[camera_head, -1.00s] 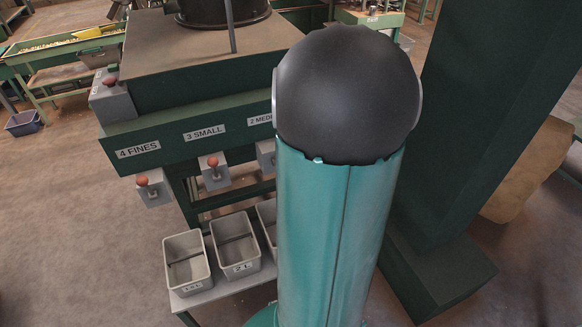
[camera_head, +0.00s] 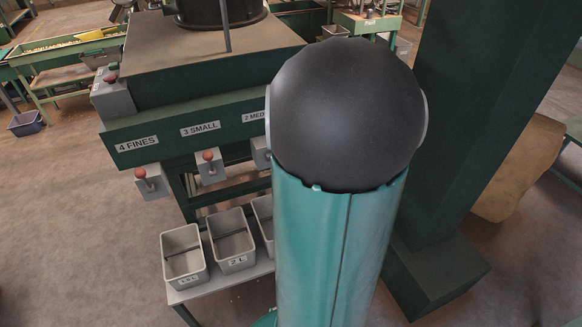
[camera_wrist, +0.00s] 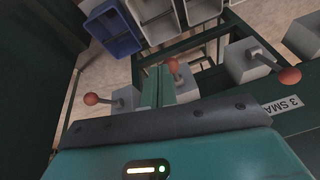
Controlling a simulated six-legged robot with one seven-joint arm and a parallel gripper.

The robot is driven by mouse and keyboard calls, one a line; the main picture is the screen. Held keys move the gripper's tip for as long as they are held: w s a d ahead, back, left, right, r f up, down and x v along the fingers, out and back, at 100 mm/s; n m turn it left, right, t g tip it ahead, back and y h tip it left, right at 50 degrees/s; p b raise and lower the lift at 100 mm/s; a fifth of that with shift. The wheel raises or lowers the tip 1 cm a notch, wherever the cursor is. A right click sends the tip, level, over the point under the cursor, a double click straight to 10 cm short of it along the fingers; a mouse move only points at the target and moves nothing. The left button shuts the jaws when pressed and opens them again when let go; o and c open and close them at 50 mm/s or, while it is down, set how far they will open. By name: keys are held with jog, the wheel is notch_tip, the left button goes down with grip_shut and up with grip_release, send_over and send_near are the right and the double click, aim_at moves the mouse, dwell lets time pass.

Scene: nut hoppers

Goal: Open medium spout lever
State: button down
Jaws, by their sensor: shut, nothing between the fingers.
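In the wrist view, the medium spout lever's red ball (camera_wrist: 173,65) shows in the middle, with its grey spout box (camera_wrist: 187,85) behind it. My gripper (camera_wrist: 157,72) is shut and empty, its green fingertips just left of the ball. I cannot tell whether they touch it. In the head view, my arm hides this lever. Only the left part of the "2 MED" label (camera_head: 255,116) and an edge of the medium box (camera_head: 261,153) show there.
The small lever (camera_wrist: 290,75) is to the right in the wrist view, and another lever (camera_wrist: 91,98) to the left. Grey bins (camera_head: 233,240) stand on a low shelf below the spouts. A green column (camera_head: 455,120) stands right of my arm.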

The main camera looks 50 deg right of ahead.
jog(key=shift+a+r, duration=0.15)
jog(key=shift+s, duration=0.1)
dwell(0.6)
jog(key=w+a+r+n, duration=0.2)
jog(key=a+r, duration=0.2)
jog(key=a, duration=0.5)
jog(key=w+a+r+n, duration=0.1)
jog(key=a+r+n, duration=0.1)
jog(key=a+r, duration=0.5)
jog(key=s+a+r+n+t+y, duration=0.1)
jog(key=s+a, duration=0.3)
jog(key=a, duration=0.5)
jog(key=s+a+r+n, duration=0.1)
jog(key=s+a+n, duration=0.2)
jog(key=a, duration=0.6)
jog(key=shift+s+r+t+y, duration=0.3)
jog(key=shift+s+t+y, duration=0.1)
